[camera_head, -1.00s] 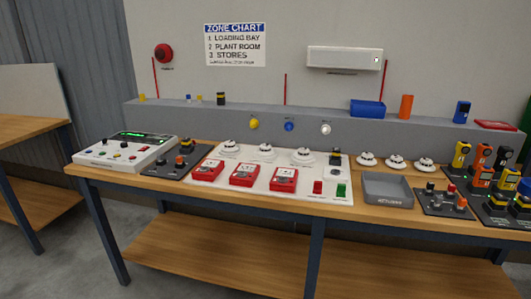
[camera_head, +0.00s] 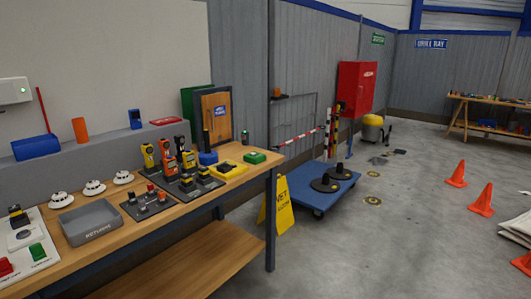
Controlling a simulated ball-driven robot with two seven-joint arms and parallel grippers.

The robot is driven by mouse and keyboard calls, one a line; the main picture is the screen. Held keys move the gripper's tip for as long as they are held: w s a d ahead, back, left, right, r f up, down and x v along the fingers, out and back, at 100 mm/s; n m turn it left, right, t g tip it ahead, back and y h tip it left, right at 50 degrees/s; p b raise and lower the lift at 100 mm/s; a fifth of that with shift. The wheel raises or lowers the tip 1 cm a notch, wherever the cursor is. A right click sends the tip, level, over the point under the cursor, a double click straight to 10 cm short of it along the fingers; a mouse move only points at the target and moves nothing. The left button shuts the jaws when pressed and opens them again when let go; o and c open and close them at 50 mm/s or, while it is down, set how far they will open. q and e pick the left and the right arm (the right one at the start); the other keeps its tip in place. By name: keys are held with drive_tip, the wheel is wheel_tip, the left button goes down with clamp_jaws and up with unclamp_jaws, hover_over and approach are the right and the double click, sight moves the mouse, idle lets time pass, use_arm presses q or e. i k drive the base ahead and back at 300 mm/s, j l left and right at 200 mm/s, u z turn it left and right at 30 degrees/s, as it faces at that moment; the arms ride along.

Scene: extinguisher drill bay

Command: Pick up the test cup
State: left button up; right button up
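I cannot tell for sure which thing is the test cup. A plain orange upright cylinder (camera_head: 80,130) stands on the grey ledge (camera_head: 100,148) at the back of the workbench, left in the view. It has a cup-like size, but no label can be read on it. A blue box-like piece (camera_head: 36,147) lies to its left, and a small blue upright device (camera_head: 135,119) stands to its right. Neither of my grippers is in view.
The workbench (camera_head: 225,206) holds a grey tray (camera_head: 91,236), white detector heads (camera_head: 94,187) and yellow and orange handheld devices. A yellow wet-floor sign (camera_head: 283,206) and a blue trolley (camera_head: 318,194) stand past its right end.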

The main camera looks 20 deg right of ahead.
sight(208, 157)
drive_tip(key=z, duration=0.25)
drive_tip(key=u, duration=1.95)
drive_tip(key=z, duration=1.95)
drive_tip(key=i+l+u, duration=0.2)
drive_tip(key=i+l, duration=1)
drive_tip(key=i, duration=0.15)
